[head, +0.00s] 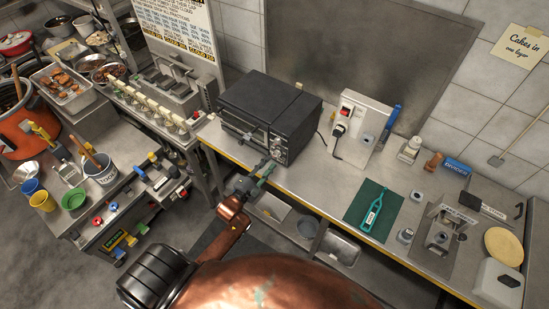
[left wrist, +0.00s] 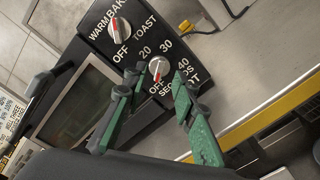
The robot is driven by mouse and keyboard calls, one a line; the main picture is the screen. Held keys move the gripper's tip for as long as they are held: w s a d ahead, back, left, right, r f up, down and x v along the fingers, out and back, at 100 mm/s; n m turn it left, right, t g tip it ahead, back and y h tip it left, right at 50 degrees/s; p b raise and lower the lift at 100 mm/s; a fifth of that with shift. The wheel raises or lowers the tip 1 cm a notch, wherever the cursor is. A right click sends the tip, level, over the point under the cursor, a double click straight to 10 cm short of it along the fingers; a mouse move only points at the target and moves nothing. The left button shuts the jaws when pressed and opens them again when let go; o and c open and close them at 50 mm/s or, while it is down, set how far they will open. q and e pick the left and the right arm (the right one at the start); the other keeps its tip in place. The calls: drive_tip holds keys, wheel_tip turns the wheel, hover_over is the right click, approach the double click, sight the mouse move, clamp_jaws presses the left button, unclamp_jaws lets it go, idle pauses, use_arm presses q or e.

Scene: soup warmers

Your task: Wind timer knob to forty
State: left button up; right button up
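The black toaster oven (head: 262,112) stands on the steel counter, its control panel on the right of its front. In the left wrist view the timer knob (left wrist: 158,66) is white-faced with a red pointer mark. It is ringed by 20, 30, 40 and OFF, and the red mark points down toward OFF. A second knob (left wrist: 120,29), marked WARM, BAKE, TOAST and OFF, is above it. My left gripper (head: 268,166) is at the oven front. Its green fingers are open, one on each side of the timer knob; contact cannot be told. My right gripper is not in view.
A white switch box (head: 360,125) with a plug stands right of the oven. A green mat (head: 355,225) with a teal tool lies farther right. The oven handle (left wrist: 42,85) sticks out beside my left gripper. The counter's yellow edge (left wrist: 265,112) runs below.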

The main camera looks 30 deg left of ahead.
sight(276, 156)
use_arm(q)
drive_tip(key=w, duration=0.4)
drive_tip(key=shift+w+d, duration=0.2)
drive_tip(key=shift+w, duration=0.2)
clamp_jaws()
